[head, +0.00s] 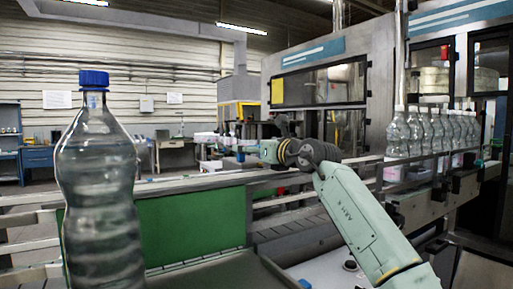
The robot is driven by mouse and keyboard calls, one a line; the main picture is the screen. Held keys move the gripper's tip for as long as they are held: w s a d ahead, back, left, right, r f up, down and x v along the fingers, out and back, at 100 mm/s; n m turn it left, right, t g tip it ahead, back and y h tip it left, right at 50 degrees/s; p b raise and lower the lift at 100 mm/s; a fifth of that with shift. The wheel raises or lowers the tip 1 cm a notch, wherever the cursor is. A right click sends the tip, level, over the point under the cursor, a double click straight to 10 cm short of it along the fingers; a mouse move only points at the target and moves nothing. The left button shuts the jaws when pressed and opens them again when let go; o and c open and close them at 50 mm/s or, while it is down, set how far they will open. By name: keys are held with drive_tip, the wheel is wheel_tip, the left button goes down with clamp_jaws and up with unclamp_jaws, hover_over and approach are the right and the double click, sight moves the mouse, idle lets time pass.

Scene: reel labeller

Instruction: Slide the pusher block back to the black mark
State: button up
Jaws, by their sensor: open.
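My arm reaches from the lower right into the middle of the head view. My gripper (212,139) is at its far end, small and pointing left above the conveyor rails. It is open, and I see nothing held between its fingers. I cannot make out the pusher block or the black mark in this view. They may be hidden behind my arm or the bottle, or be outside the picture.
A large clear bottle with a blue cap (97,170) stands close on the left. A green panel (195,225) lies behind it, under metal rails. Several white-capped bottles (398,135) line the conveyor at right. A machine cabinet (318,85) stands behind.

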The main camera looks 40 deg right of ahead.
drive_tip(key=v, duration=1.2)
drive_tip(key=shift+f, duration=0.1)
idle(0.4)
